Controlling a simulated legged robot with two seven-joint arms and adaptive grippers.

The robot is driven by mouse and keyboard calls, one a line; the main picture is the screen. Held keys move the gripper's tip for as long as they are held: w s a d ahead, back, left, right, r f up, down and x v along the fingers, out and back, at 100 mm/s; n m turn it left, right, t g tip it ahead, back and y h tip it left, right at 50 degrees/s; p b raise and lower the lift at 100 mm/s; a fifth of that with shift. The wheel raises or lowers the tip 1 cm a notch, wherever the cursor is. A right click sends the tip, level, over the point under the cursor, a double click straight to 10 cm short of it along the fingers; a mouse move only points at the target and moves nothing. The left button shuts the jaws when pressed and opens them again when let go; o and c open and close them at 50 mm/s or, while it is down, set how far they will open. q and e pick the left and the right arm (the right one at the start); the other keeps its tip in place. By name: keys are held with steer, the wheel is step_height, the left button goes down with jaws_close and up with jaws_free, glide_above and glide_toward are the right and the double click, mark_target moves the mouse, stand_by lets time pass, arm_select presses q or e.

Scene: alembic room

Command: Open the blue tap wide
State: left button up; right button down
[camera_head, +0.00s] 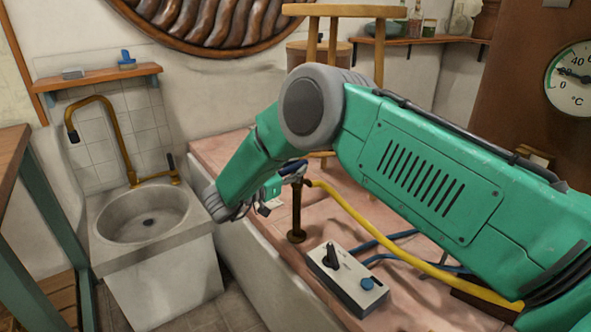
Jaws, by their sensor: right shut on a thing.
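The blue tap (292,168) sits at the top of a brown upright pipe (297,210) on the pink tiled ledge. A yellow hose (365,221) leads away from it to the right. My right arm reaches over from the right and bends down at the wrist. My right gripper (280,179) comes to the tap from the left and is shut on it. The fingertips are small here and partly hidden by the forearm, so the exact grip and the handle's angle are hard to tell. My left gripper is not in view.
A grey control box (347,280) with a black lever and a blue knob stands on the ledge in front of the pipe. Blue hoses (385,243) run behind it. A stone sink (148,213) with a brass faucet (122,135) is at the left. A wooden stool (341,10) stands behind my arm.

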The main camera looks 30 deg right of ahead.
steer(key=shift+a+f, duration=0.1)
steer(key=shift+f, duration=0.1)
steer(key=c, duration=1.5)
jaws_free()
steer(key=shift+o, duration=0.2)
steer(key=shift+r, duration=0.1)
steer(key=shift+a, duration=0.35)
steer(key=v, duration=1.1)
steer(key=shift+a, duration=0.2)
